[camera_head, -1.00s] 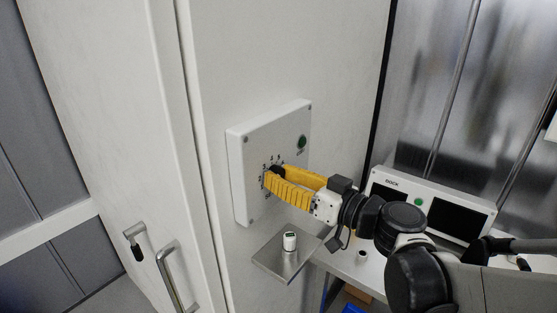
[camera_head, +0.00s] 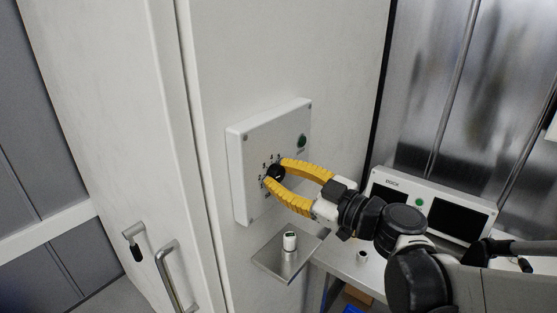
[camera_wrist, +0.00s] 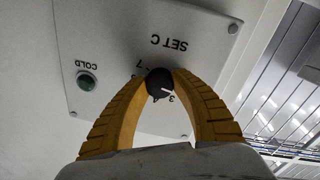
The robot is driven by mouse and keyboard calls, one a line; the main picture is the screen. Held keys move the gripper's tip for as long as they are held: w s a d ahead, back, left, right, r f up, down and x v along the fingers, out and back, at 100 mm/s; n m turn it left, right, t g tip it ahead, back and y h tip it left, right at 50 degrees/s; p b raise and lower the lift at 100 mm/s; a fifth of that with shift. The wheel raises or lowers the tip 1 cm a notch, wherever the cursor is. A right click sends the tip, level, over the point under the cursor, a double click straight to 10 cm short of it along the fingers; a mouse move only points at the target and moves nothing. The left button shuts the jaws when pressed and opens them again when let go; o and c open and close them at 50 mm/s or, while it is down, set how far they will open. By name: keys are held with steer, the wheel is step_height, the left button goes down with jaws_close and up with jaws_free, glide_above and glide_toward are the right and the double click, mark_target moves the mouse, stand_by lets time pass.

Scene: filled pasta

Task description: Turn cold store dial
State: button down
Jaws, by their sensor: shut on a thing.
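The cold store dial (camera_head: 276,172) is a black round knob on a white panel (camera_head: 240,195) fixed to the tall white cabinet. Small numbers stand around it. My gripper (camera_head: 274,173) has two yellow ribbed fingers, shut on the dial with one fingertip on each side. In the wrist view the dial (camera_wrist: 158,83) sits between the fingertips, and a white pointer mark on it points towards the right, near a "3". The panel there reads "SET C" and "COLD", upside down. Part of the number scale is hidden by the fingers.
A green button (camera_head: 302,141) is at the panel's upper right. A small steel shelf (camera_head: 270,262) below holds a little white-topped device (camera_head: 290,241). A dock unit (camera_head: 430,206) stands on a table at the right. Door handles (camera_head: 170,275) are at the lower left.

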steer(key=shift+f, duration=0.1)
steer(key=c, duration=1)
jaws_free()
steer(key=v, duration=1.2)
